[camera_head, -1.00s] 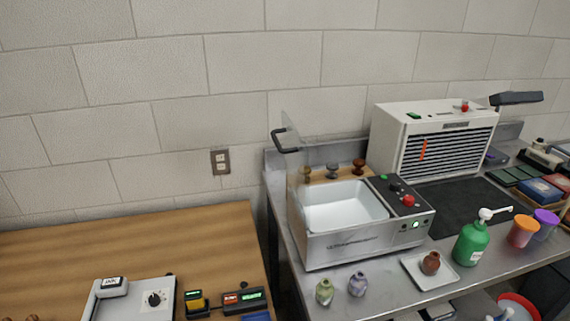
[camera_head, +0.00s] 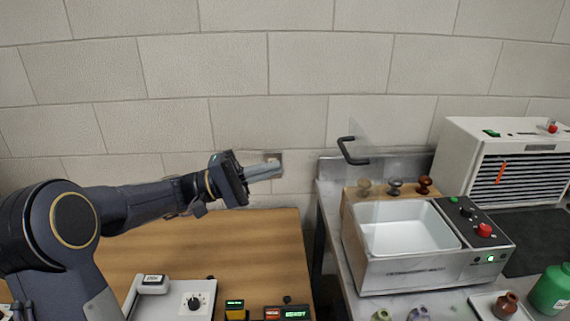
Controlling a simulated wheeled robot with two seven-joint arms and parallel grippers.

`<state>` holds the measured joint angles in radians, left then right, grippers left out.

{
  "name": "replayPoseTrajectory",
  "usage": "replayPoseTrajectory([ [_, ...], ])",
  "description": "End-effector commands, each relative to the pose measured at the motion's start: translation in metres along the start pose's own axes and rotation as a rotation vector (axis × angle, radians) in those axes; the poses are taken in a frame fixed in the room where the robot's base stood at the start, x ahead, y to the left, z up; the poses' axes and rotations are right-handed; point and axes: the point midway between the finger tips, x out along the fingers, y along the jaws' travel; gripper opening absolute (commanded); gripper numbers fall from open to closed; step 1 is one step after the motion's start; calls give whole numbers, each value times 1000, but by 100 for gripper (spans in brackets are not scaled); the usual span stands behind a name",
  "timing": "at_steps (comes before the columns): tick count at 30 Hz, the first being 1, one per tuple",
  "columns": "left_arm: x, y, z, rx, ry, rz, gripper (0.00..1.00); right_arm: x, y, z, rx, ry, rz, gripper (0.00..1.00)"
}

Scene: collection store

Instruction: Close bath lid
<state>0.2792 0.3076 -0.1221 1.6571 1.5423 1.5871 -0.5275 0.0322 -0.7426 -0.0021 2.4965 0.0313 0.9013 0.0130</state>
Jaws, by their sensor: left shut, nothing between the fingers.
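The bath (camera_head: 375,273) is a metal box with a white basin, standing on the steel bench right of centre. Its clear lid (camera_head: 376,150) stands raised at the bath's left side, with a black handle (camera_head: 349,152) at its upper left. The lid is see-through and its outline is faint. My left gripper (camera_head: 277,168) is shut and empty, held in the air over the wooden table, left of the lid handle and apart from it. My right gripper is out of view.
A control panel with a red knob (camera_head: 485,230) is on the bath's right. Stamps with knobs (camera_head: 395,187) stand behind the basin. A white louvred unit (camera_head: 500,150) is at the back right, and a green bottle (camera_head: 550,291) at the right edge. The wooden table (camera_head: 260,235) has free room.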

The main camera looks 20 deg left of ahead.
Motion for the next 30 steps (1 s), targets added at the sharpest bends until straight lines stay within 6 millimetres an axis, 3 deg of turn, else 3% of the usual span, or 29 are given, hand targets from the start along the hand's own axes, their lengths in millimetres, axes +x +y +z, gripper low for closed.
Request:
replayPoseTrajectory([
  [9, 72, 3, 2, -4, -7, -1, 0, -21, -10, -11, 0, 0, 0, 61],
  [15, 105, 2, 2, -4, -4, -3, 0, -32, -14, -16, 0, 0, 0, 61],
  [21, 119, 0, 1, -3, -2, -3, 0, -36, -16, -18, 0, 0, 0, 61],
  [30, 121, -1, 1, -2, -1, -3, 0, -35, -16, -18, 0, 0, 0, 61],
])
